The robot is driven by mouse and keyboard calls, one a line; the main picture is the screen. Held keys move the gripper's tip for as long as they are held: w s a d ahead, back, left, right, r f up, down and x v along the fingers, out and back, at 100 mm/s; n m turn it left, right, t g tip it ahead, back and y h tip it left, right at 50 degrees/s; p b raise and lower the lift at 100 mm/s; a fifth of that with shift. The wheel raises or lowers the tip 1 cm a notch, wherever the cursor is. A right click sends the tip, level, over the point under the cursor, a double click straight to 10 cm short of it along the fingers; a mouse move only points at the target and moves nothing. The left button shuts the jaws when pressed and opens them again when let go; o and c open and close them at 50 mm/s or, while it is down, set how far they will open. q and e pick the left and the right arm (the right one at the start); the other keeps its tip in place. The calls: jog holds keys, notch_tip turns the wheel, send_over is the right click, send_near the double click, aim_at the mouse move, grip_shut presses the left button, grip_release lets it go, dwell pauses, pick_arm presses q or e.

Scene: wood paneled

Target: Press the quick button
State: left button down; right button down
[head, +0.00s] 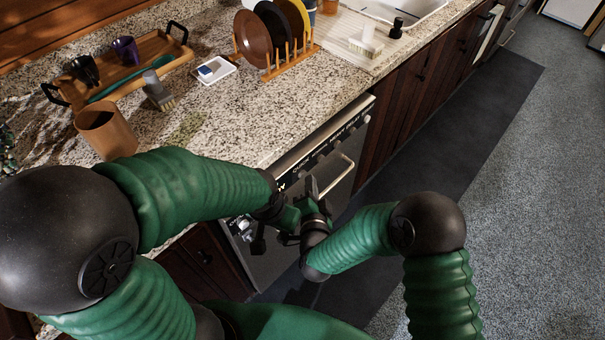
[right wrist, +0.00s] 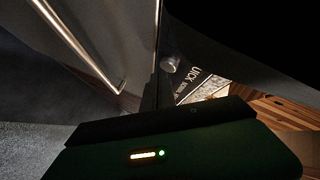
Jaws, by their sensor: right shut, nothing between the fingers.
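The dishwasher (head: 345,150) is set under the counter, with a dark control strip (head: 318,145) along its top edge and a bar handle (head: 335,178) below. In the right wrist view the strip shows partial lettering, "UICK" (right wrist: 190,82), beside a round silvery button (right wrist: 170,66). My right gripper (head: 311,186) is shut and empty close to the dishwasher front. In the right wrist view its dark fingers (right wrist: 157,70) point up the panel next to the round button; whether they touch it I cannot tell. My left gripper (head: 262,225) is dark and partly hidden near the right one.
The handle (right wrist: 80,45) runs left of the fingers in the right wrist view. The granite counter (head: 240,130) bears a wooden tray (head: 150,48), a brown cup (head: 106,130), a brush (head: 158,92) and a plate rack (head: 290,62). The floor at right is clear.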

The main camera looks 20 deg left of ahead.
jog(key=shift+a+r, duration=0.25)
jog(key=shift+a, duration=0.5)
dwell(0.3)
jog(key=shift+s+d+r, duration=0.1)
jog(key=shift+d, duration=0.35)
jog(key=shift+s+d+r, duration=0.1)
jog(key=shift+d, duration=0.3)
jog(key=shift+d, duration=0.1)
jog(key=s+d, duration=0.2)
jog(key=d, duration=0.4)
jog(key=shift+f+p, duration=0.2)
jog(key=shift+p, duration=0.15)
